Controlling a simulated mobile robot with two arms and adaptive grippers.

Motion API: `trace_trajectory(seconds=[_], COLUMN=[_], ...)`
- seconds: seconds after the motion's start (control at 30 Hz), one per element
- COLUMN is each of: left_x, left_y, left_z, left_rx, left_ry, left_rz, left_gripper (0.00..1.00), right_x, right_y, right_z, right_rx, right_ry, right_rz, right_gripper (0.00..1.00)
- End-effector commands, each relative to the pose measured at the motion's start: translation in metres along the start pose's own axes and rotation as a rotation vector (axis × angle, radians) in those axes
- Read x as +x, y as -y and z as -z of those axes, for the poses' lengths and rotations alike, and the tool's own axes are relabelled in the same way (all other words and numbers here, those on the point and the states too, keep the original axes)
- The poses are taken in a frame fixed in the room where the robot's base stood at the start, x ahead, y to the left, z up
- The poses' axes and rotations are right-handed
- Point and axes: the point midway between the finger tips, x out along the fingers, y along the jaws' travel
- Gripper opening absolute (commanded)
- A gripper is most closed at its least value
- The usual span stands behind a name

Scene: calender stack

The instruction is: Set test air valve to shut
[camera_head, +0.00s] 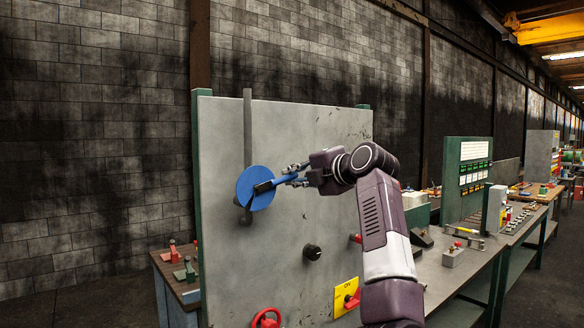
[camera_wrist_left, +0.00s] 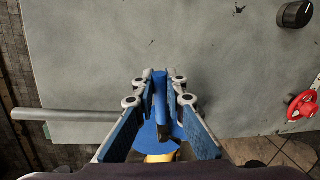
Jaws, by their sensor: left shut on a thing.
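The valve I take for the test air valve has a round blue disc (camera_head: 250,182) on the grey panel (camera_head: 330,130), at the lower end of a vertical grey pipe (camera_head: 247,125). My left gripper (camera_head: 290,178) is at the right side of the disc. In the left wrist view the gripper (camera_wrist_left: 160,78) has a blue handle bar (camera_wrist_left: 160,95) between its two blue-padded fingers and is shut on it. The disc shows behind the bar, partly hidden by the fingers. No label on this valve is readable. My right gripper is not in view.
The panel also carries a black knob (camera_head: 312,252), a red handwheel (camera_head: 267,318) and a yellow plate (camera_head: 341,301) with a red switch. A low bench (camera_head: 166,268) stands at the left. Workbenches with controls stretch away at the right.

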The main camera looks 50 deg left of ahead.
Motion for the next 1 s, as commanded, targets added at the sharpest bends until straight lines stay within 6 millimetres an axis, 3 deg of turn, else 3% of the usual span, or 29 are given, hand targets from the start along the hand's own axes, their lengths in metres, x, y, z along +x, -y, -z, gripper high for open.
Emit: trace_trajectory(seconds=[0.4,1.0], left_x=[0.005,0.007], left_y=[0.019,0.022], left_z=[0.003,0.005], left_rx=[0.21,0.248], left_ry=[-0.045,-0.056], left_rz=[-0.001,-0.001], left_gripper=[0.0,0.0], right_x=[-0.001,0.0], right_y=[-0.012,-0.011], right_z=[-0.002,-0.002], right_rx=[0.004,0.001], right_ry=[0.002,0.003], right_rz=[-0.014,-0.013], right_gripper=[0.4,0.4])
